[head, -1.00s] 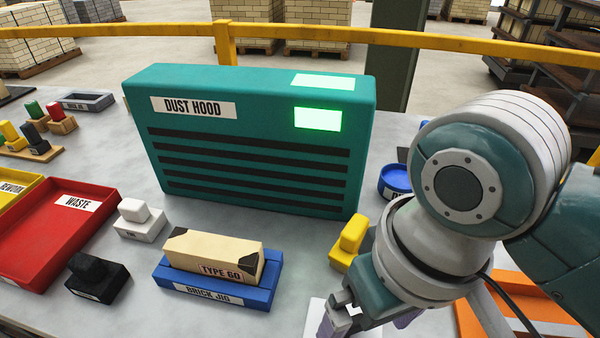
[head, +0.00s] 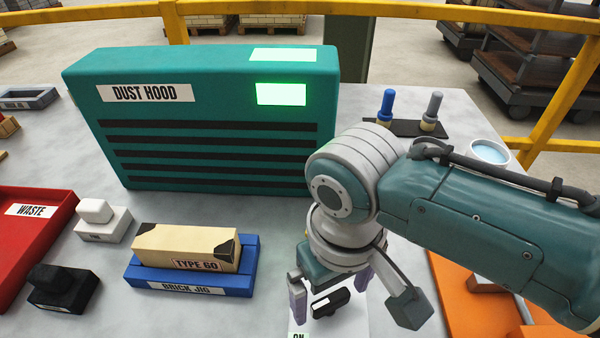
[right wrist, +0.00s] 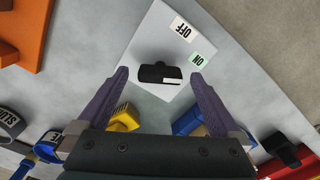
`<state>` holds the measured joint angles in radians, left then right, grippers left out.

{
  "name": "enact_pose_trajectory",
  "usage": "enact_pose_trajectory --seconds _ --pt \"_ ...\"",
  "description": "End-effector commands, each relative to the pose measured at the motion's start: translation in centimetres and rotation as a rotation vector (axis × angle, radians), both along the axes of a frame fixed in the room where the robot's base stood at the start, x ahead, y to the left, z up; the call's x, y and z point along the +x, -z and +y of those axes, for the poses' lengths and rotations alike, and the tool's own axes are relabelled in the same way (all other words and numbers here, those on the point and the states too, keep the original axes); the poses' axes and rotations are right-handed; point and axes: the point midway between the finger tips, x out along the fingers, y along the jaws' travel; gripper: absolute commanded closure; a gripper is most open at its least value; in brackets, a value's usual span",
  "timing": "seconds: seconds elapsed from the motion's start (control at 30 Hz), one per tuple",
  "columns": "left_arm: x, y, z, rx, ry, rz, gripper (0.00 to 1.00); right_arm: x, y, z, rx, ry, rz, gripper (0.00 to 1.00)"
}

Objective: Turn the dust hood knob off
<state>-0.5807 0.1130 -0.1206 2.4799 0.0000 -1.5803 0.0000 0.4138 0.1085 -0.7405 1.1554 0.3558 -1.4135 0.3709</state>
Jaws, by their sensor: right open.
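The dust hood (head: 215,158) is a teal box with dark slots and two lit green panels at the back of the table. Its black knob (head: 331,301) has a white mark at one end and sits on a pale plate (right wrist: 145,42). In the right wrist view the knob (right wrist: 158,73) lies crosswise, its marked end on the side of the green ON label (right wrist: 199,60). The white OFF label (right wrist: 182,29) is beside that. My right gripper (head: 330,287) is open, its purple fingers apart on either side of the knob, with visible gaps. My left gripper is not in view.
A blue brick jig (head: 190,278) with a TYPE 60 brick (head: 185,247) stands left of the knob. White (head: 103,220) and black (head: 62,288) blocks and the red waste tray (head: 40,228) are further left. An orange tray (head: 452,290) is right.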

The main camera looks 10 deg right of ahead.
Motion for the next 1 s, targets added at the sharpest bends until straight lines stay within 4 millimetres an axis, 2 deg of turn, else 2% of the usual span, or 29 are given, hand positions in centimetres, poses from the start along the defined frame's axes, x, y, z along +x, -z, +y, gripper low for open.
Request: enact_pose_trajectory --seconds 0.2,0.9,0.97,1.0 --pt "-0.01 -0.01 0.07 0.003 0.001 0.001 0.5 0.02 -0.01 0.01 0.0 0.0 -0.001 0.0" --pt "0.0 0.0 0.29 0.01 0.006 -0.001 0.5 0.0 -0.01 -0.01 0.0 0.001 0.0 0.79" --pt "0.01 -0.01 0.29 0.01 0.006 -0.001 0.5 0.0 -0.01 -0.01 0.0 0.001 0.0 0.85" --pt "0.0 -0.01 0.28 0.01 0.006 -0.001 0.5 0.0 -0.02 -0.02 0.0 0.001 0.0 0.86"
